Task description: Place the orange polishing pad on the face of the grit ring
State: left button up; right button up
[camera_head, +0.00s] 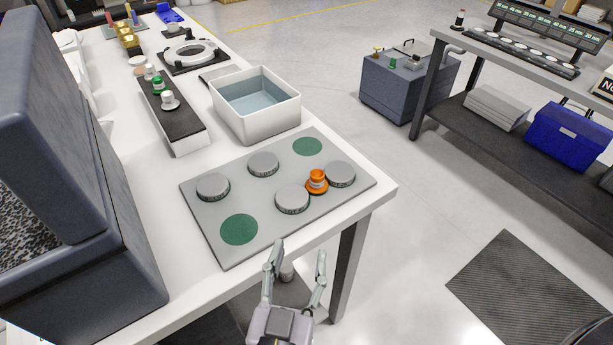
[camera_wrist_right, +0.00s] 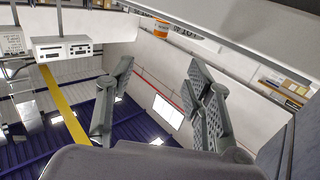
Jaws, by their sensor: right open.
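The orange polishing pad (camera_head: 317,181), a small stepped knob shape, stands upright on the grey board (camera_head: 215,225) between two grey discs. A white ring (camera_head: 189,52) on a dark square base lies towards the far end of the table and looks like the grit ring. My right gripper (camera_head: 299,251) is open and empty, off the table's near edge and below the pad in the head view. My left gripper is out of view.
Several grey discs (camera_head: 292,198) and green circles (camera_head: 239,229) are on the board. A white bin (camera_head: 270,125) and a dark-topped rack (camera_head: 183,128) with small knobs stand between board and ring. A large dark machine (camera_head: 85,160) blocks the left side.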

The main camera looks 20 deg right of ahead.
jog(key=p, duration=0.4)
send_near(316, 179)
jog(key=x, duration=0.3)
jog(key=shift+w, duration=0.1)
jog(key=shift+w+d+p, duration=0.3)
jog(key=shift+w, duration=0.1)
jog(key=shift+w+d+r+p, duration=0.15)
jog(key=shift+w+p, duration=0.2)
jog(key=p+x, duration=0.2)
jog(key=x, duration=0.1)
jog(key=shift+w, duration=0.35)
jog(key=shift+w+d+f, duration=0.2)
jog(key=shift+w+d, duration=0.05)
jog(key=shift+w, duration=0.05)
jog(key=shift+c, duration=0.3)
grip_shut()
